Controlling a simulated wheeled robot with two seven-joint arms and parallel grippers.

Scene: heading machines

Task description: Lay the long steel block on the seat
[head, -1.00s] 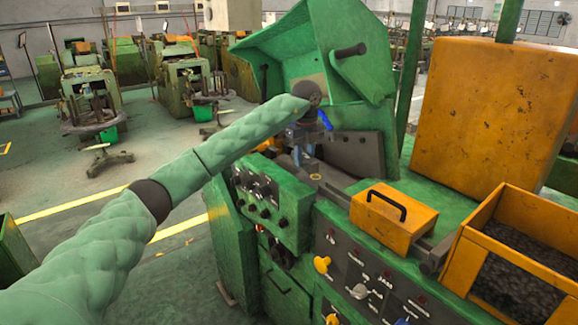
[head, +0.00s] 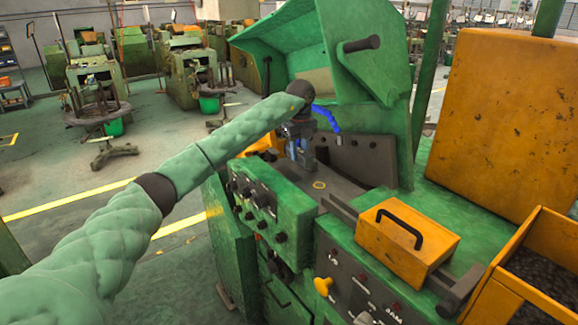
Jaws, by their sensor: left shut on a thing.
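My left arm reaches in from the left, over the control panel of the green machine. My left gripper (head: 301,149) points down inside the open machine, under the raised green hood. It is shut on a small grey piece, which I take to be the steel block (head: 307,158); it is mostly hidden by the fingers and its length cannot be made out. The block is over the machine's dark bed (head: 338,186), close to it; whether it touches cannot be told. I cannot pick out the seat clearly. My right gripper is not in view.
The green hood (head: 375,75) stands open around the gripper, with a dark curved plate (head: 362,158) behind. A blue hose (head: 327,118) is beside the wrist. An orange box with a black handle (head: 402,243) and an orange bin of dark pieces (head: 484,300) stand at right.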

